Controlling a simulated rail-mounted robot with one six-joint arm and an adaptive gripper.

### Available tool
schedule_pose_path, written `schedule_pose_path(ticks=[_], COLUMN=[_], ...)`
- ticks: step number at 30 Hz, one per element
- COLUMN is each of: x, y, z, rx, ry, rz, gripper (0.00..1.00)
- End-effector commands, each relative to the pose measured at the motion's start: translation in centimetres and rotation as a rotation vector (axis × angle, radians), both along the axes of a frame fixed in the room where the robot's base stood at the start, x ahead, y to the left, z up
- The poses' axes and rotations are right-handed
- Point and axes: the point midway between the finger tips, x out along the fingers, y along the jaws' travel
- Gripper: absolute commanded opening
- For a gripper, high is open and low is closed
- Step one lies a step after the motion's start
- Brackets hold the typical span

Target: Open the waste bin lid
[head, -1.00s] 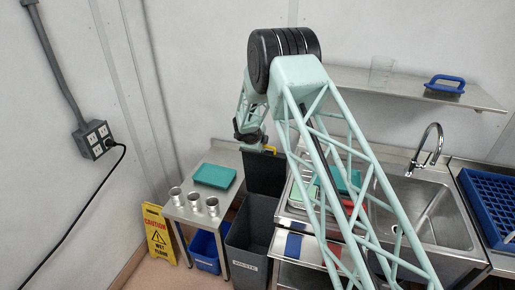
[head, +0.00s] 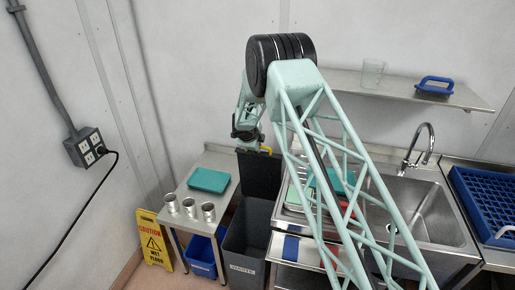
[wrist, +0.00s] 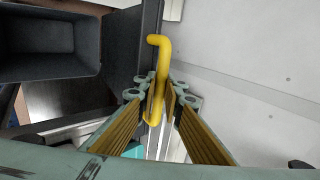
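The waste bin (head: 246,240) is a dark grey box with a white label, standing between the side table and the sink unit. Its dark lid (head: 260,176) stands raised and roughly upright at the back of the bin, leaving the mouth open. In the head view my gripper (head: 250,143) is at the lid's top edge.
A steel side table (head: 218,163) on the left holds a teal tray (head: 208,180) and metal cups (head: 189,207). A blue tub (head: 201,256) and a yellow wet-floor sign (head: 154,240) stand below. The sink (head: 425,215) is right; the wall is close behind the lid.

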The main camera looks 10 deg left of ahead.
Motion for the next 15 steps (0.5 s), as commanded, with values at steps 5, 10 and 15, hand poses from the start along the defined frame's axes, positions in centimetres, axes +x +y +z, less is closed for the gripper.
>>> schedule_pose_path(ticks=[5, 10, 15], x=[0.01, -0.01, -0.07], y=[0.01, 0.0, 0.01], z=[0.03, 0.01, 0.06], rx=[0.0, -0.001, -0.001], ry=[0.0, 0.0, 0.0], rz=[0.0, 0.001, 0.001], gripper=[0.22, 0.22, 0.22])
